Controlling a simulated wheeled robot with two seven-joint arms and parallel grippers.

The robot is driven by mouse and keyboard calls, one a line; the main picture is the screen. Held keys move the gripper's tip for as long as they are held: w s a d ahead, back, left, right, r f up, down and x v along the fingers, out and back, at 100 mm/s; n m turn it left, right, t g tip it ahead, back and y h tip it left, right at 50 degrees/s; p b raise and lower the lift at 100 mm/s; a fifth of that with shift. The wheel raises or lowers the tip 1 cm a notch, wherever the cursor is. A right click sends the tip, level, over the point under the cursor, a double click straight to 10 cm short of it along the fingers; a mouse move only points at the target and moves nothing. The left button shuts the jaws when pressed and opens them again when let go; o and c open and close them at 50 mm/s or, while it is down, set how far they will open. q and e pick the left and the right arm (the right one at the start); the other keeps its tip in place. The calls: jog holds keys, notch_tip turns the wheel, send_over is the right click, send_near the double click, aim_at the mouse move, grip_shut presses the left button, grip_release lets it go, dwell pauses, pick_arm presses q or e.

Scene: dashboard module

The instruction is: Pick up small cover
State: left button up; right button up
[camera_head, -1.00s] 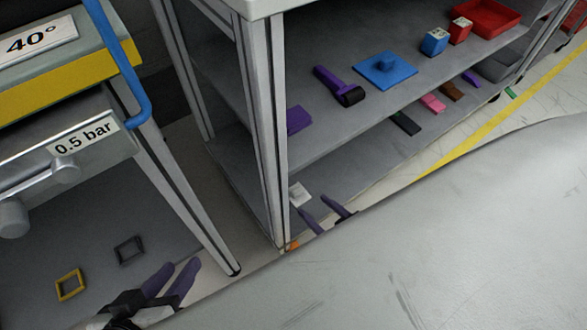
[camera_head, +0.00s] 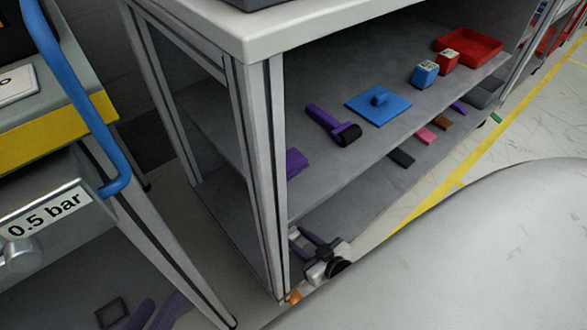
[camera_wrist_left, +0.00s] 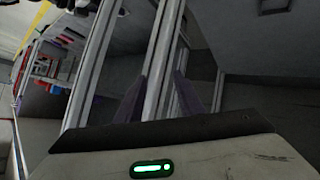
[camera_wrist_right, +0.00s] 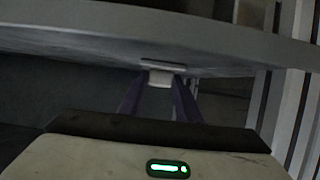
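A small whitish cover (camera_wrist_right: 161,77), a flat plate with a raised block, is in the right wrist view at the fingertips of my right gripper (camera_wrist_right: 161,86). The two purple fingers stand apart, one on each side of the block; I cannot tell whether they touch it. In the head view my right gripper (camera_head: 304,236) reaches into the lower shelf level behind the front post, and the cover is mostly hidden there. My left gripper (camera_head: 150,312) is open and empty at the bottom left; its spread fingers also show in the left wrist view (camera_wrist_left: 160,90).
The shelf's front post (camera_head: 268,180) stands close to my right gripper. The middle shelf holds a purple roller (camera_head: 332,124), a blue plate with a knob (camera_head: 378,104), two cubes and a red tray (camera_head: 470,46).

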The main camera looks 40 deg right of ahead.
aim_at(299, 244)
pick_arm(q)
jog(key=shift+f, duration=0.1)
pick_arm(e)
jog(key=c, duration=0.4)
